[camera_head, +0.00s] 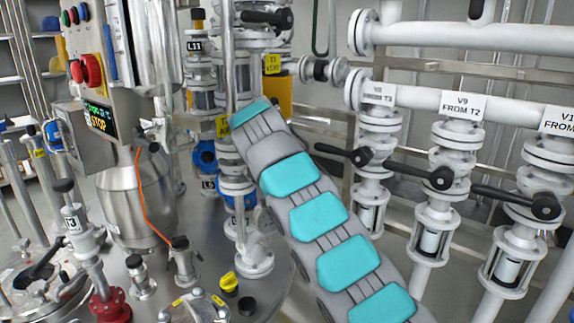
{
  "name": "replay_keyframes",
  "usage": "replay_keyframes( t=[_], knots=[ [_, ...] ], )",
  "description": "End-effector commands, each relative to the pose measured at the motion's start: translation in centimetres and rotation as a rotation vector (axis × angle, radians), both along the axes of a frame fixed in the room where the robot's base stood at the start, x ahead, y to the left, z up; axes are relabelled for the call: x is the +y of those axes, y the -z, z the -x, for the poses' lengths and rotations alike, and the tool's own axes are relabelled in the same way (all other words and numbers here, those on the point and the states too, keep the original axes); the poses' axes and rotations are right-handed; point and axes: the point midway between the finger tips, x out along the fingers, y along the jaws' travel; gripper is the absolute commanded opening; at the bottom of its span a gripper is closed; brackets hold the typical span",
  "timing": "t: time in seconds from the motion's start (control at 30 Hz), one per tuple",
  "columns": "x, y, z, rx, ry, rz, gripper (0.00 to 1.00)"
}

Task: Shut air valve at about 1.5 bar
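My arm, grey with turquoise pads, reaches from the bottom right up to the pipework above the steel vessel lid. Its far end is by a partly covered yellow label (222,126) that seems to begin with "A". My gripper is hidden behind the arm, so its fingers and anything they touch cannot be seen. I cannot make out the air valve for certain; it may be behind the arm. No pressure reading can be read. A black valve handle (268,18) sits at the top of the column above my arm's end.
White pipes with valve labels such as V9 (462,106) and black lever handles (438,178) stand to the right of my arm. A control box (95,85) with a red knob is at left. The vessel lid (190,255) carries several fittings and an orange cable.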

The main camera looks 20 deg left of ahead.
Motion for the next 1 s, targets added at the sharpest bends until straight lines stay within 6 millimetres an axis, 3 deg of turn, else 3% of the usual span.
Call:
replay_keyframes(
  t=[0.4,0.43,0.67,1.0],
  knots=[
    [-0.21,0.36,-0.06,0.012,0.004,0.000,0.00],
    [-0.22,0.34,-0.06,0.012,0.004,0.000,0.30],
    [-0.11,0.12,-0.04,0.007,0.002,-0.002,0.56],
    [-0.01,-0.18,0.10,0.003,0.001,-0.003,0.58]
  ],
)
